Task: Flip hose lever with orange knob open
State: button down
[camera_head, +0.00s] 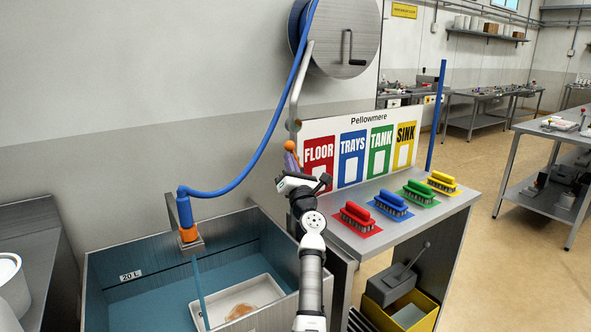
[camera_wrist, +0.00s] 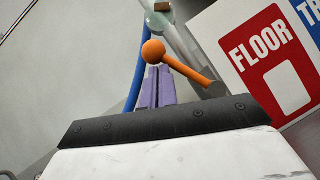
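The orange knob (camera_head: 290,146) is a small ball beside the lower end of the grey pipe (camera_head: 294,110). In the wrist view the knob (camera_wrist: 153,51) sits at the upper left end of a slanting orange lever (camera_wrist: 190,73). My gripper (camera_head: 291,161) is just below the knob. In the wrist view its two purple fingers (camera_wrist: 158,72) lie side by side with almost no gap, and nothing shows between them. The tips appear close under the knob; I cannot tell whether they touch it. The lever's pivot is partly hidden behind my gripper.
A blue hose (camera_head: 252,150) runs from the reel (camera_head: 342,35) to a nozzle (camera_head: 187,220) over the tank (camera_head: 110,283). The label board (camera_head: 361,133) stands right of the lever, with several brushes on the steel table (camera_head: 440,208). A yellow bin (camera_head: 425,318) is underneath.

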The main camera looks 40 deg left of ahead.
jog(key=shift+w+d+r+p, duration=0.25)
jog(key=shift+w+r+p, duration=0.35)
jog(key=shift+w+r, duration=0.35)
jog(key=shift+d+r, duration=0.1)
jog(key=shift+r, duration=0.05)
dwell(0.4)
